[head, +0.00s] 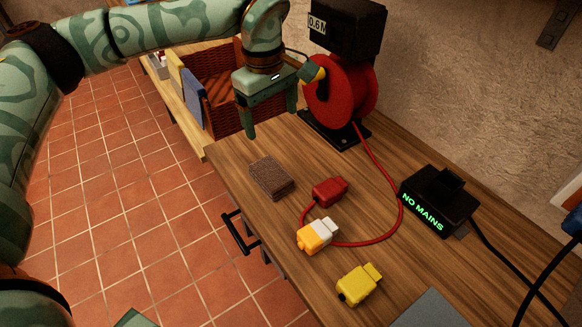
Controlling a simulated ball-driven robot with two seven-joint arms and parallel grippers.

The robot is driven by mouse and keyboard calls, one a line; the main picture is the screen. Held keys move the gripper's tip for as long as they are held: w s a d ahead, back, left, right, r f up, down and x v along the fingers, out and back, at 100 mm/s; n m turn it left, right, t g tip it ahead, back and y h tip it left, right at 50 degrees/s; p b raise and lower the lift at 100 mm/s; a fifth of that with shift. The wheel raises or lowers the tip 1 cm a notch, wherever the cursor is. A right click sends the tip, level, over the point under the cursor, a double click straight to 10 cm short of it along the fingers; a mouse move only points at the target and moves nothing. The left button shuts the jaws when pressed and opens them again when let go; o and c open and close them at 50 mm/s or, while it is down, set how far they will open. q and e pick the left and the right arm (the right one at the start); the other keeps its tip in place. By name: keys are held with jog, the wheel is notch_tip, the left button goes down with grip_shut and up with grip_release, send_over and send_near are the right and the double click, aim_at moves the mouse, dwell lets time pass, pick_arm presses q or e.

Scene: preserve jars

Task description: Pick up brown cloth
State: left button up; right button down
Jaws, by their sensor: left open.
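The brown cloth (271,177) appears as a small, thick folded block lying flat on the wooden worktop, near its left edge. My left gripper (272,121) is open and empty, with its fingers pointing down. In the picture it is above the cloth, between the wicker basket and the red reel, and apart from the cloth. Nothing covers the cloth. My right gripper is not in view.
A red cable reel (340,102) stands behind the cloth. A red connector (330,190), a white and orange plug (317,236) and a yellow plug (358,285) lie nearby. A black "NO MAINS" box (438,199) sits right. A wicker basket (222,118) is behind the gripper.

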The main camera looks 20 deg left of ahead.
pick_arm(q)
jog(key=s, duration=0.1)
jog(key=m+b, duration=0.1)
jog(key=b, duration=0.3)
send_over(271, 172)
jog(key=shift+g, duration=0.4)
notch_tip(271, 172, down, 11)
jog(key=shift+s+r, duration=0.1)
jog(key=shift+a+f+b, duration=0.1)
jog(key=shift+f+b, duration=0.2)
jog(key=shift+f, duration=0.1)
notch_tip(271, 172, down, 5)
jog(key=b, duration=0.3)
jog(key=shift+r, duration=0.15)
jog(key=shift+c, duration=0.6)
jog(key=c, duration=0.9)
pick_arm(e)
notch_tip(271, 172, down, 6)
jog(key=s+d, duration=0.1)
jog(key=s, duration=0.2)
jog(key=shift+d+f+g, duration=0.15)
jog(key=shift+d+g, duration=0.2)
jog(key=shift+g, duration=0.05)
